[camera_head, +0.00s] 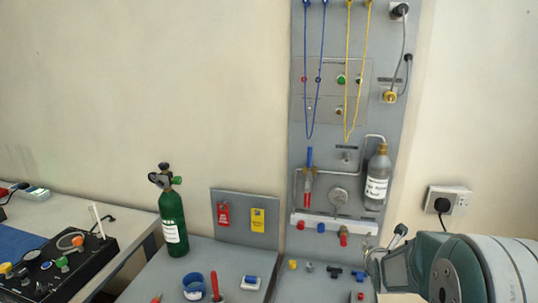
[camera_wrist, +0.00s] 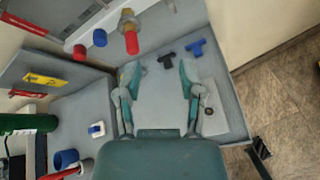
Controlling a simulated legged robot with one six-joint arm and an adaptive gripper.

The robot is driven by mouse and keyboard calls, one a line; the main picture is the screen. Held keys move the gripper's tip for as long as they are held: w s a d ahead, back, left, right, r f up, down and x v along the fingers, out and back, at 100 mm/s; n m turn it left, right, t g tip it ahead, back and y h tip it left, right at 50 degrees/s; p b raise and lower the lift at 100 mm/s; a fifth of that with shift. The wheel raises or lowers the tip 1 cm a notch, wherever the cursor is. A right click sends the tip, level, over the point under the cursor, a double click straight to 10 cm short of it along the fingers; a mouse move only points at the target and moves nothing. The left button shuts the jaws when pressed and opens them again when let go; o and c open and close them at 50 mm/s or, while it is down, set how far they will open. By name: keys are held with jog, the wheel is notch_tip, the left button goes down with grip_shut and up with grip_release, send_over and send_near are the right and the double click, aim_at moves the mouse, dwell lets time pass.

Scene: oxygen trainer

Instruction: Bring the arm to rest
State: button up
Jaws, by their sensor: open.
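My gripper shows in the wrist view (camera_wrist: 157,80) with its two fingers spread apart and nothing between them. It hangs over the grey bench top (camera_wrist: 150,110) at the right end of the bench. In the head view my arm (camera_head: 450,270) fills the lower right corner, and the gripper's fingertips there are partly cut off or hidden behind the arm. A black tee fitting (camera_wrist: 167,60) and a blue tee fitting (camera_wrist: 197,48) lie on the bench beyond the fingers. No object is held.
A grey panel (camera_head: 410,130) with a grey bottle (camera_head: 377,178) and hanging blue and yellow cords stands behind. A green cylinder (camera_head: 172,215) stands left. A wall socket (camera_head: 448,201) is near my arm.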

jog(key=s+a+r+m+g+y, duration=0.1)
jog(key=s+a+r+m+g, duration=0.1)
jog(key=s+a+m, duration=0.3)
jog(key=s+a+r+m+g+y, duration=0.1)
jog(key=s+a+r+m, duration=0.3)
jog(key=s+m, duration=0.9)
jog(key=s+a+r+m+g, duration=0.3)
jog(key=s+a+m, duration=0.3)
jog(key=s, duration=0.8)
jog(key=m, duration=0.3)
jog(key=shift+m+y, duration=0.4)
